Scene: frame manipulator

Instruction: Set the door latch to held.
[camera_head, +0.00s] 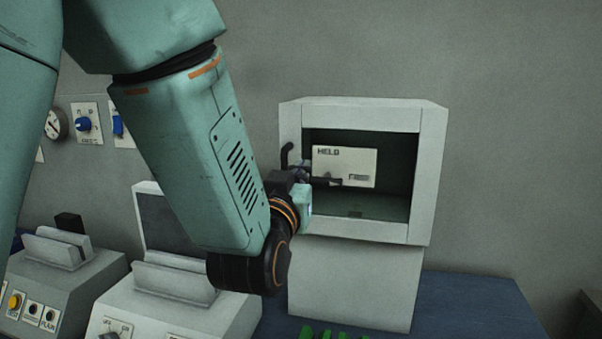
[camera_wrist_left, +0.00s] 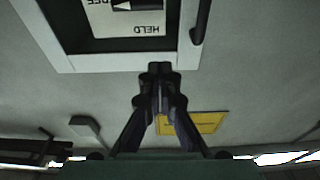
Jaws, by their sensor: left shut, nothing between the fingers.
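A pale box-shaped cabinet (camera_head: 430,170) has a dark recess in its front. Inside is a white plate (camera_head: 350,155) with the word HELD. Which word the pointer selects is unclear. A dark handle (camera_head: 287,155) stands at the left of the cabinet front; it also shows in the left wrist view (camera_wrist_left: 201,20). My left gripper (camera_head: 335,182) is shut and empty in front of the recess; its fingers show in the wrist view (camera_wrist_left: 158,80). My right gripper is out of view.
The cabinet stands on a pale pedestal (camera_head: 355,285) by a blue surface (camera_head: 470,305). Pale consoles with buttons (camera_head: 50,285) stand at the left, below a blue knob panel (camera_head: 85,124) on the wall. The space right of the cabinet is clear.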

